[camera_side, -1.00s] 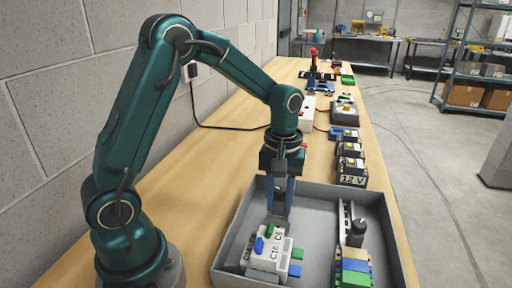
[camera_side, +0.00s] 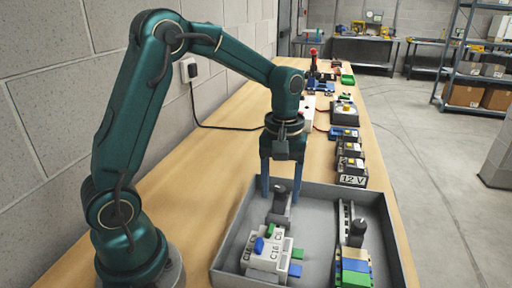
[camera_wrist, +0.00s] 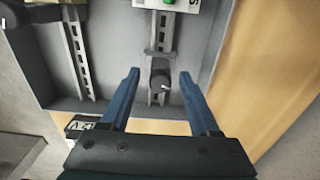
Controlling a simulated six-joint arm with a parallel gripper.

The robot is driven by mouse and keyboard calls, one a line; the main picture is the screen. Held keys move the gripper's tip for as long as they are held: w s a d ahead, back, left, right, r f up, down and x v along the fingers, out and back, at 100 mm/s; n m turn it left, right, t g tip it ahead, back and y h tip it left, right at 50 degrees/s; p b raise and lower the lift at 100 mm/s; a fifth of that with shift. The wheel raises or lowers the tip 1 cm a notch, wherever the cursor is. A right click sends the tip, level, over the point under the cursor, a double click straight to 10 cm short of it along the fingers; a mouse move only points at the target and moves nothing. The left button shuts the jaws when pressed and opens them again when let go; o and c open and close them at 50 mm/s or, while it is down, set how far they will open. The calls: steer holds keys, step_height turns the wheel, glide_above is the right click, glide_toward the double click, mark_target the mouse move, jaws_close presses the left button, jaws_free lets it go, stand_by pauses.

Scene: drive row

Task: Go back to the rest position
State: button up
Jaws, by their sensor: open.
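My gripper (camera_side: 281,179) is open and empty above the far wall of the grey tray (camera_side: 312,187). In the wrist view my gripper (camera_wrist: 157,80) has its two blue fingers spread wide. A dark knobbed piece on a slotted rail (camera_wrist: 159,78) lies between and beyond them, inside the tray. In the side view this knobbed piece (camera_side: 281,197) stands just behind the white C16 breaker block (camera_side: 265,254). I cannot tell the exact gap between the fingers and the tray wall.
A second slotted rail with a dark knob (camera_side: 357,232) and coloured blocks (camera_side: 353,268) are on the tray's right side. Black 12 V boxes (camera_side: 351,172) stand beyond the tray on the wooden bench (camera_side: 215,185). A grey wall runs along the left.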

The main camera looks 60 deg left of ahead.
steer(key=shift+r, duration=1.15)
steer(key=shift+r, duration=0.2)
steer(key=s+d+r+m+t, duration=0.35)
steer(key=s+r, duration=0.25)
steer(key=r, duration=0.2)
steer(key=s+f+m+t, duration=0.2)
steer(key=s+f+m, duration=0.1)
steer(key=s+m, duration=0.2)
steer(key=shift+s+d+f, duration=0.15)
steer(key=shift+s, duration=0.85)
